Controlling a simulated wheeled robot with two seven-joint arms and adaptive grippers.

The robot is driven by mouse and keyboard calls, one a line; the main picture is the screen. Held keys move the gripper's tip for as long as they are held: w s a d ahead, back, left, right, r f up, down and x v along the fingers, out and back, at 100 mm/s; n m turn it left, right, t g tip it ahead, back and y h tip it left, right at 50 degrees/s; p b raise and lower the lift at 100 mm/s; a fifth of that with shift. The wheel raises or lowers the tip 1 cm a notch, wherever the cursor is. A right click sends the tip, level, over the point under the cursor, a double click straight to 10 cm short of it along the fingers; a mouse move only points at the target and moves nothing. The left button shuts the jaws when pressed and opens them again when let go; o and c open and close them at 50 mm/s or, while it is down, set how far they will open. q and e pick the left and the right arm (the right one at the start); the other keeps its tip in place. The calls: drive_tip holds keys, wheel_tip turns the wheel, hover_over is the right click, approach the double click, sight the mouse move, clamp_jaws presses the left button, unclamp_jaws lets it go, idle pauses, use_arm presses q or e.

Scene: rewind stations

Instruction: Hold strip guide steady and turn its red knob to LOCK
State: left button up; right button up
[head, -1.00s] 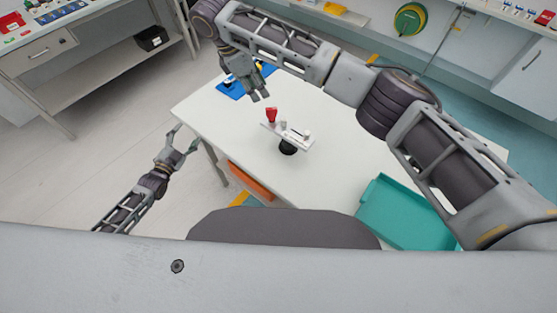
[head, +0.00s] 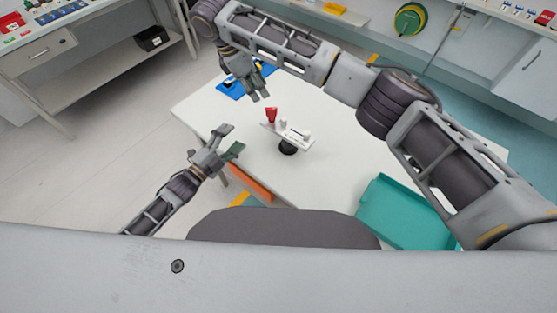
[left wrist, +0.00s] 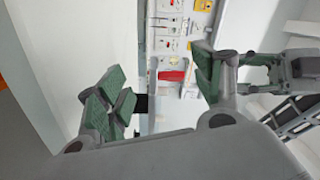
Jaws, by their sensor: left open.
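The strip guide (head: 293,135) is a pale narrow plate on a dark round post (head: 288,148), standing on the white table. Its red knob (head: 271,115) stands up at the plate's left end. My left gripper (head: 230,140) is open and empty at the table's left edge, to the left of the guide and apart from it. Its spread green-padded fingers also show in the left wrist view (left wrist: 165,92). A red piece shows between them there; I cannot tell if it is the knob. My right gripper (head: 260,97) hangs just above and left of the knob, apart from it; its opening is unclear.
A teal tray (head: 365,222) lies at the table's right front. A blue item (head: 229,91) lies at the back left, partly behind my right gripper. An orange part (head: 251,182) shows at the table's front left. The white tabletop (head: 330,170) around the guide is clear.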

use_arm(q)
drive_tip(key=s+d+m, duration=0.1)
drive_tip(key=d, duration=0.2)
drive_tip(key=s+d+m+g, duration=0.1)
drive_tip(key=s+d, duration=0.1)
drive_tip(key=d, duration=0.1)
drive_tip(key=s+d+m+h, duration=0.1)
drive_tip(key=d, duration=0.2)
drive_tip(key=shift+s+f, duration=0.3)
drive_tip(key=shift+s, duration=0.1)
drive_tip(key=m, duration=0.2)
approach(304, 138)
drive_tip(key=a, duration=0.2)
drive_tip(key=shift+s+a+f+g, duration=0.1)
drive_tip(key=shift+s+a+g, duration=0.2)
drive_tip(key=shift+g, duration=0.1)
drive_tip(key=shift+s+d+m+h, duration=0.25)
drive_tip(key=shift+d+m+h, duration=0.05)
drive_tip(key=shift+d, duration=0.2)
drive_tip(key=shift+w, duration=0.1)
drive_tip(key=shift+x, duration=6.8)
drive_tip(key=shift+c, duration=0.4)
drive_tip(key=c, duration=1.3)
